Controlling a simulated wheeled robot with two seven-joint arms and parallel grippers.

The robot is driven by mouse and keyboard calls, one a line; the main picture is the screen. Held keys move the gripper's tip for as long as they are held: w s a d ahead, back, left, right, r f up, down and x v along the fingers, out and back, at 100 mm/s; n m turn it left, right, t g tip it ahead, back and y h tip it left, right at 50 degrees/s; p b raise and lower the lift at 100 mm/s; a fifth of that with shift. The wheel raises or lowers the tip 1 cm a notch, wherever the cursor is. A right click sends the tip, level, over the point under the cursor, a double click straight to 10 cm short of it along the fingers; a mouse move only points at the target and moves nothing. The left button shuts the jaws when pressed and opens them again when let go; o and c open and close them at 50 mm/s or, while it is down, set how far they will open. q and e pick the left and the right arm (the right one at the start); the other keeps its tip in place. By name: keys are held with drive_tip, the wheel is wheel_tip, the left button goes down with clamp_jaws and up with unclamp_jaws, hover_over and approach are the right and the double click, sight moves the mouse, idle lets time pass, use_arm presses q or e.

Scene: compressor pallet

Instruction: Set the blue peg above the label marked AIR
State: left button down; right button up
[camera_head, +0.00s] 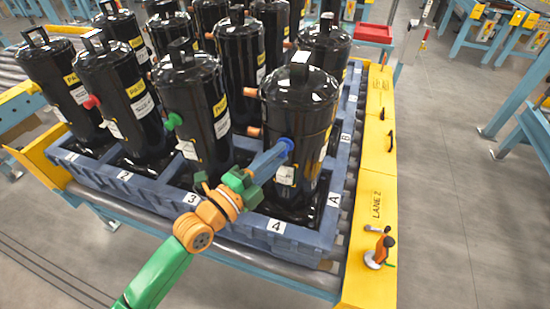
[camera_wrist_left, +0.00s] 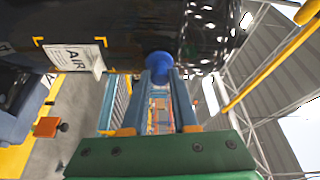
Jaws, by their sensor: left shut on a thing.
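My left gripper (camera_head: 276,154) reaches in from the left, shut on the blue peg (camera_head: 287,145). It holds the peg against or very close to the side of the front-right black compressor (camera_head: 300,105). In the left wrist view the blue peg (camera_wrist_left: 159,65) sits between the fingertips at the compressor's dark side (camera_wrist_left: 140,25). The white label marked AIR (camera_wrist_left: 76,57) hangs beside it, within yellow corner marks. In the head view that label (camera_head: 286,175) is just below the peg. I cannot tell whether the peg is seated. My right gripper is out of view.
Several black compressors stand in a blue pallet (camera_head: 150,190) with numbered and lettered edges. A red peg (camera_head: 91,102) and a green peg (camera_head: 173,121) show on neighbouring compressors. A yellow rail (camera_head: 375,160) marked LANE 2 runs along the right, with open floor beyond.

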use_arm(q)
drive_tip(key=shift+w, duration=0.1)
drive_tip(key=c, duration=0.6)
unclamp_jaws()
